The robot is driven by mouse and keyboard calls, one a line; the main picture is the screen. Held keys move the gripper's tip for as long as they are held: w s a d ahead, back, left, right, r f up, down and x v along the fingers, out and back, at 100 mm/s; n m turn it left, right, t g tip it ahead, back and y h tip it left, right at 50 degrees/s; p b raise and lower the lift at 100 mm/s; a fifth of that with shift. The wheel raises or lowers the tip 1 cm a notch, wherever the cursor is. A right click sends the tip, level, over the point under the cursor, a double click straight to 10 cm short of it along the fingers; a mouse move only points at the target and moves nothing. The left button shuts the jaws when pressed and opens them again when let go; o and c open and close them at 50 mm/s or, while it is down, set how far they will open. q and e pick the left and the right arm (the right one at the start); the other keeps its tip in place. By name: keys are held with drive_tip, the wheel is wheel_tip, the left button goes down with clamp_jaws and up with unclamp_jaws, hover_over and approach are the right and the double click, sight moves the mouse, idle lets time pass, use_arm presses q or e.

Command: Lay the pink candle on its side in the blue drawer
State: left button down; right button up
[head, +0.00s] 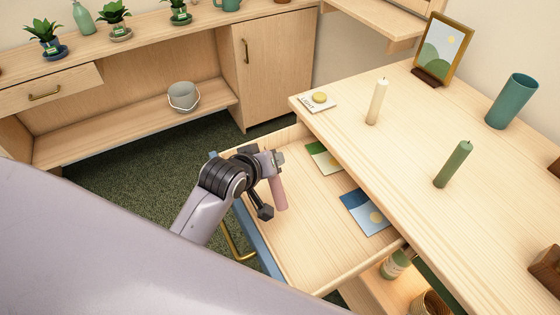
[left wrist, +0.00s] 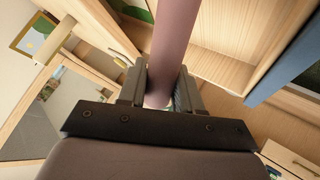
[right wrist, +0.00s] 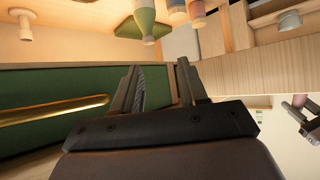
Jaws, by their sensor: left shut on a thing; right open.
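The pink candle (head: 279,194) is held by my left gripper (head: 270,163), over the open blue drawer (head: 300,232) in the head view. The candle hangs roughly upright with a slight tilt; I cannot tell whether its lower end touches the drawer floor. In the left wrist view the candle (left wrist: 174,40) runs between the two closed fingers. The drawer has a blue front with a brass handle (head: 232,243) and a pale wood inside. My right gripper (right wrist: 158,68) is open and empty in front of a green panel; it is not in the head view.
A green card (head: 324,157) and a blue card (head: 366,212) lie in the drawer; its near-left floor is bare. A cream candle (head: 377,102), a green candle (head: 453,165), a picture frame (head: 443,50) and a teal vase (head: 511,100) stand on the tabletop.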

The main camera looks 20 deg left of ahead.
use_arm(q)
drive_tip(key=n+g+h, duration=0.1)
drive_tip(key=w+d+f+n+g+p, duration=0.1)
drive_tip(key=shift+n+g+h, duration=0.3)
drive_tip(key=shift+g+h, duration=0.1)
drive_tip(key=shift+s+d+f+n+g+h+p, duration=0.1)
drive_tip(key=shift+d+f+n+g+h, duration=0.2)
drive_tip(key=shift+f, duration=1.25)
drive_tip(key=shift+s+d+f+n+g+h+p, duration=0.15)
drive_tip(key=shift+d+f+n+g+h, duration=0.15)
drive_tip(key=shift+f, duration=1.2)
drive_tip(key=shift+s+d+f+n+g+h+p, duration=0.15)
drive_tip(key=shift+f+g+h, duration=0.25)
drive_tip(key=shift+f, duration=1.15)
drive_tip(key=shift+w, duration=0.1)
drive_tip(key=c, duration=0.7)
unclamp_jaws()
drive_tip(key=v, duration=0.7)
